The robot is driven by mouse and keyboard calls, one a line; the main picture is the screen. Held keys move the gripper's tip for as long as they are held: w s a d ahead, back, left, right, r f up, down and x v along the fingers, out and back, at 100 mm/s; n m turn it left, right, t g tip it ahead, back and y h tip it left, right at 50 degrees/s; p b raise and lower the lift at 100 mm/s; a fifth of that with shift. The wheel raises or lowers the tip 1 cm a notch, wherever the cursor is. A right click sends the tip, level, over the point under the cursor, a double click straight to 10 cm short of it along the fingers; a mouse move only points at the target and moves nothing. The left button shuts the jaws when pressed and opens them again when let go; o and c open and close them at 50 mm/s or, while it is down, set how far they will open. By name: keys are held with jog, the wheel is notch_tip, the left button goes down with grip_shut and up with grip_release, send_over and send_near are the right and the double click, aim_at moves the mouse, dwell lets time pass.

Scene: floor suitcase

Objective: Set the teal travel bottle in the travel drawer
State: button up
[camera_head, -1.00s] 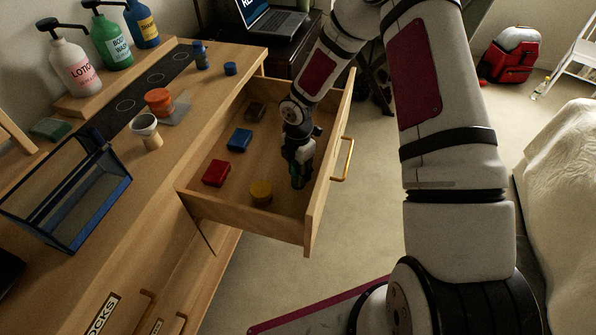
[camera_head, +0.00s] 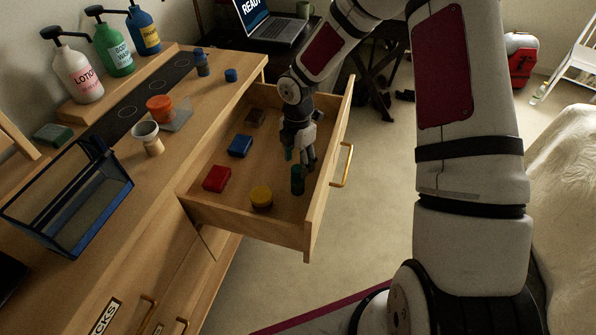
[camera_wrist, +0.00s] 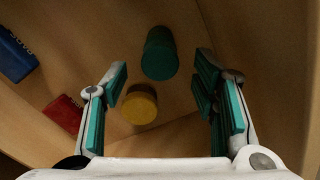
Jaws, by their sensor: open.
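The teal travel bottle (camera_head: 298,180) stands upright on the floor of the open travel drawer (camera_head: 318,205), near its handle-side wall. My gripper (camera_head: 300,158) is open and empty, just above and behind the bottle in the head view. In the wrist view, the bottle (camera_wrist: 160,54) shows ahead of and between the spread fingers (camera_wrist: 160,95), apart from both pads.
On the dresser top are a blue-edged glass box (camera_head: 75,200), a cup (camera_head: 147,137) and pump bottles (camera_head: 112,48).

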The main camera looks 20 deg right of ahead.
jog(key=shift+r, duration=2.4)
jog(key=s+d+r+m+h, duration=0.1)
jog(key=s+d+r+m, duration=0.1)
jog(key=s+r+m, duration=0.6)
jog(key=s+d+r+m+h, duration=0.15)
jog(key=s+r, duration=0.25)
jog(key=r, duration=0.7)
jog(key=s+a+r+m+t+y, duration=0.1)
jog(key=s+a+r+m, duration=0.1)
jog(key=s+m, duration=0.5)
jog(key=s+a+r+m+t+y, duration=0.1)
jog(key=s+r+m, duration=0.4)
jog(key=s, duration=0.8)
jog(key=shift+a+r+m+t, duration=0.15)
jog(key=shift+a+m+t, duration=0.3)
jog(key=shift+m, duration=0.4)
jog(key=shift+r+y, duration=0.1)
jog(key=shift+y, duration=0.15)
